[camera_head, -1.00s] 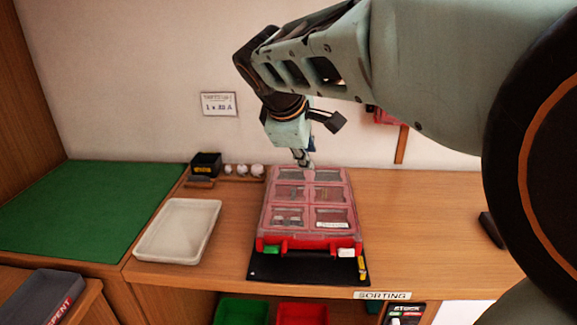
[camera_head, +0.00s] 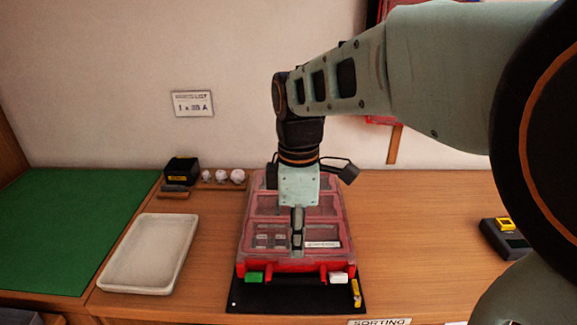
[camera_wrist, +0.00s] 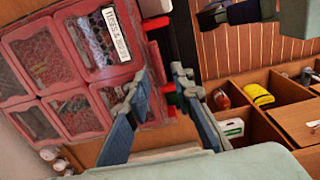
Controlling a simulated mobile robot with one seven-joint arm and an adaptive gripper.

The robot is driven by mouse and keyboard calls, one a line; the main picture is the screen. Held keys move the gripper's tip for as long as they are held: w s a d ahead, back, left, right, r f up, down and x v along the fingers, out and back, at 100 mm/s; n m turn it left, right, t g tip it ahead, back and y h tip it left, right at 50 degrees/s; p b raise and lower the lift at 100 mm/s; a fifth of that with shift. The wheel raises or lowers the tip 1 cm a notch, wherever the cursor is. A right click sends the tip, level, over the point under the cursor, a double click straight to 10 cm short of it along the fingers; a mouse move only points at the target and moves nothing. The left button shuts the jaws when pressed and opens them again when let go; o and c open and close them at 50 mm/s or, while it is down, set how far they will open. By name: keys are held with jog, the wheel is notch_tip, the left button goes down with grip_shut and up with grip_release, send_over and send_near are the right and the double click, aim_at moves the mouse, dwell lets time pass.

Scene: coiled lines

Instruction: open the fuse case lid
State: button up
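The fuse case (camera_head: 241,250) is a red case with a clear lid (camera_head: 262,228) over several compartments, and the lid looks shut. A green latch (camera_head: 254,277) and a white latch (camera_head: 338,278) sit on its front edge. My gripper (camera_head: 297,250) is over the front middle of the case, pointing down and hiding part of the lid. In the wrist view, my gripper's fingers (camera_wrist: 160,76) are apart with nothing held. The red front handle (camera_wrist: 167,93) shows between them. The case (camera_wrist: 18,20) fills the upper left there. I cannot tell whether the fingers touch it.
The case lies on a black mat (camera_head: 290,296) on the wooden bench. A white tray (camera_head: 112,272) and green mat (camera_head: 60,225) are left. A black box (camera_head: 181,170) and white balls (camera_head: 238,176) stand behind. A dark device (camera_head: 505,240) lies right. The bench between is clear.

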jog(key=shift+f, duration=1.95)
grip_shut()
